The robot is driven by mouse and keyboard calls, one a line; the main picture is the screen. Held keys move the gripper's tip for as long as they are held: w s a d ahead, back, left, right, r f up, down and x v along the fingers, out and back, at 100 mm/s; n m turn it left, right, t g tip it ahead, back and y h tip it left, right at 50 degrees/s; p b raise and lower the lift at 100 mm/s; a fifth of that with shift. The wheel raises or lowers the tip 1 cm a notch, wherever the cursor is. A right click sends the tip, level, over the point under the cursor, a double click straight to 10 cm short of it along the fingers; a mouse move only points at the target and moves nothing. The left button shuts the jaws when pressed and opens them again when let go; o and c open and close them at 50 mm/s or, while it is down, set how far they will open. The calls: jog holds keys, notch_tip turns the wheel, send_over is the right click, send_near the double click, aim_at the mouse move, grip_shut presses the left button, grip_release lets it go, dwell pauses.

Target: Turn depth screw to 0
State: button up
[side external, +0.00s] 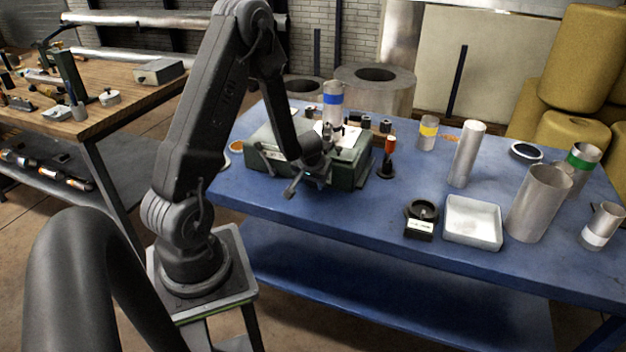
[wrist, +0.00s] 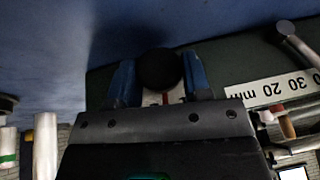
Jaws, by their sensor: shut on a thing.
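The depth screw shows as a dark round knob (wrist: 159,68) in the wrist view, at the edge of a dark green machine body. My gripper (wrist: 158,82) has its blue fingertips on both sides of this knob and is shut on it. A small red mark shows just below the knob, between the fingers. A white scale (wrist: 272,92) marked in mm lies to the right, upside down, with 20 and 30 readable. In the side external view my gripper (side external: 318,174) is at the front of the green machine (side external: 348,178); the arm hides the knob there.
The machine stands on a blue table (side external: 400,180). A red-topped tool (side external: 389,155) stands close to its right. Farther right are a black round gauge (side external: 421,218), a white tray (side external: 472,236) and several metal pipes (side external: 467,155). The table's front edge below the gripper is clear.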

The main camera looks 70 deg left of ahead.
jog(key=shift+w+r+h, duration=0.1)
jog(key=shift+h, duration=0.2)
jog(key=o, duration=0.9)
jog(key=shift+s+v, duration=0.1)
jog(key=shift+v, duration=2.85)
jog(key=shift+s+v, duration=0.15)
jog(key=shift+v, duration=2.85)
